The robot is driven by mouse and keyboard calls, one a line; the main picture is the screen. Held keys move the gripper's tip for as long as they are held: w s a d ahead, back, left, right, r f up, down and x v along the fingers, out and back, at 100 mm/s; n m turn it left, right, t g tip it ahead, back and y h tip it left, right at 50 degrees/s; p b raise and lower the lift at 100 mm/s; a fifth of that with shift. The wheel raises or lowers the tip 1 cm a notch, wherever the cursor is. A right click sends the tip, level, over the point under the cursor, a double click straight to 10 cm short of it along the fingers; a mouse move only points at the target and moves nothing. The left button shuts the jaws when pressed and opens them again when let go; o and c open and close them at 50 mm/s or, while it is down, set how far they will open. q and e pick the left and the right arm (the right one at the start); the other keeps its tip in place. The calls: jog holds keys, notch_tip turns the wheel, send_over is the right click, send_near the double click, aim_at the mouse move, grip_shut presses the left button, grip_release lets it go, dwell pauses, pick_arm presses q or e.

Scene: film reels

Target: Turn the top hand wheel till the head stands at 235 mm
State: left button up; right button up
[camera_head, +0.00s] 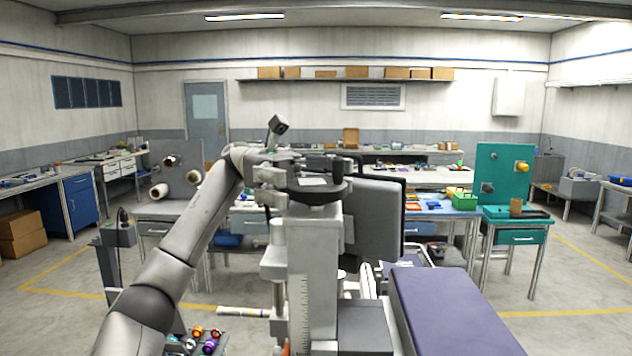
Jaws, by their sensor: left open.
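The top hand wheel (325,195) is a dark disc on top of a grey column (314,238) in the middle of the view. My left arm comes in from the left, and my left gripper (322,168) is open at the wheel, over its far side. Whether the fingers touch the wheel I cannot tell. A pale scale (300,318) runs down the column's lower front; its figures are too small to read. Which part is the head, and its height, I cannot make out. My right gripper is not in view.
A dark grey panel (376,222) stands close behind the column on the right. A purple-topped block (448,310) is at the front right. Small coloured parts (205,340) lie at the lower left. A green bench (515,237) and other workbenches stand farther back, with open floor between.

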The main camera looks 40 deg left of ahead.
pick_arm(q)
jog(key=a, duration=0.7)
jog(key=shift+w+a, duration=0.25)
jog(key=shift+w, duration=0.05)
dwell(0.3)
dwell(0.6)
